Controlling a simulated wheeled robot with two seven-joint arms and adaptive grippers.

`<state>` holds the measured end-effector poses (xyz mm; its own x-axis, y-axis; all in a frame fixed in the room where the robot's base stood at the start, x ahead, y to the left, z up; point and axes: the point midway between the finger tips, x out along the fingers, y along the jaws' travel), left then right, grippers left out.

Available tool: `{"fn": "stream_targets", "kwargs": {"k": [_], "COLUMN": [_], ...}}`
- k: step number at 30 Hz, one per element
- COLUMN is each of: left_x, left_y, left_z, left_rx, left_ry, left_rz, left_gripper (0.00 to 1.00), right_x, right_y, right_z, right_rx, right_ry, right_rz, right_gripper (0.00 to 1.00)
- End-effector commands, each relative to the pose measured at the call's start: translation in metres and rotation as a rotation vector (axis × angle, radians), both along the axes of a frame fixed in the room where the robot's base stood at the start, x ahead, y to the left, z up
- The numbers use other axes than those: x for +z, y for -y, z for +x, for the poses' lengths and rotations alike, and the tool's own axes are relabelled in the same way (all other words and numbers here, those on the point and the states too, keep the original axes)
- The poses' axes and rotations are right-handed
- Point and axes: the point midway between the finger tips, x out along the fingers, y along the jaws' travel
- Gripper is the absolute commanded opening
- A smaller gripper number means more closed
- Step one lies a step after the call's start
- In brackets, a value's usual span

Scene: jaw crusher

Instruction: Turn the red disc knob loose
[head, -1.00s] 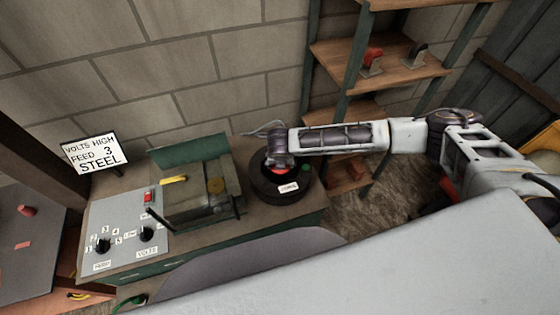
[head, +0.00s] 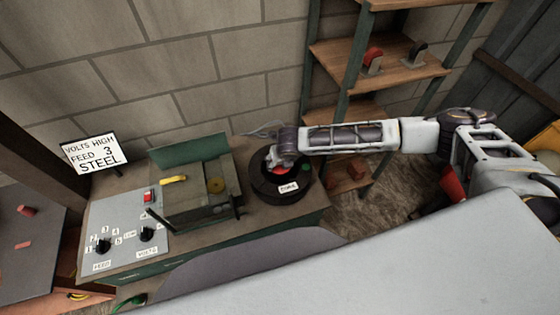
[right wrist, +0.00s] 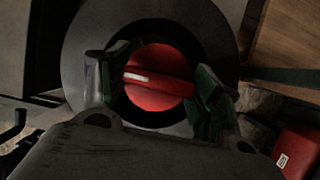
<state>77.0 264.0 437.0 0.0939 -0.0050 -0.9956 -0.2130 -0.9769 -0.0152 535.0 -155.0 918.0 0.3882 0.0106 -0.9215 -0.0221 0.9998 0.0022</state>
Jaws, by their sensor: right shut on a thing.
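The red disc knob (right wrist: 158,77) is at the centre of the right wrist view, with a white mark on its raised bar. It sits on top of a round black drum (head: 285,192), which carries a white label; only a little of the red shows in the head view. My right gripper (right wrist: 154,88) reaches down over the drum, with one finger on each side of the knob, shut on it. My arm hides part of the knob in the head view. My left gripper is in neither view.
Left of the drum on the bench stand a machine with a green plate (head: 188,151) and a panel with FEED and VOLTS knobs (head: 122,225). A sign (head: 95,153) reads "VOLTS HIGH, FEED 3, STEEL". Shelves (head: 385,66) with red and black handled items stand behind.

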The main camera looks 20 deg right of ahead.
Motion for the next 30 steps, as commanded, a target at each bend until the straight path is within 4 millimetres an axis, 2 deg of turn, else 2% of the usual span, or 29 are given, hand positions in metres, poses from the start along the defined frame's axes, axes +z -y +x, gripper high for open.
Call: {"fn": "stream_targets", "kwargs": {"k": [1, 8, 9, 14, 30], "left_x": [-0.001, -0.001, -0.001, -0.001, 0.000], "left_y": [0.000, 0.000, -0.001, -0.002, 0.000], "left_z": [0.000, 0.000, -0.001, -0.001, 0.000], "left_rx": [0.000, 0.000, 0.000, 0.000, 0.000], "left_ry": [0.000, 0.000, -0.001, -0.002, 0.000], "left_rz": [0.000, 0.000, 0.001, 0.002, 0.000], "left_gripper": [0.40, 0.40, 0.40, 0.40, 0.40], "right_x": [-0.009, -0.009, -0.009, -0.007, 0.002], "right_y": [0.005, 0.005, 0.005, 0.004, 0.001], "right_z": [-0.006, -0.006, -0.006, -0.004, -0.004], "right_rx": [0.003, 0.006, 0.005, 0.007, 0.009], "right_ry": [-0.017, -0.017, -0.017, -0.013, -0.005], "right_rz": [-0.011, -0.013, -0.012, -0.011, -0.004], "right_gripper": [0.40, 0.40, 0.69, 0.89, 0.89]}}
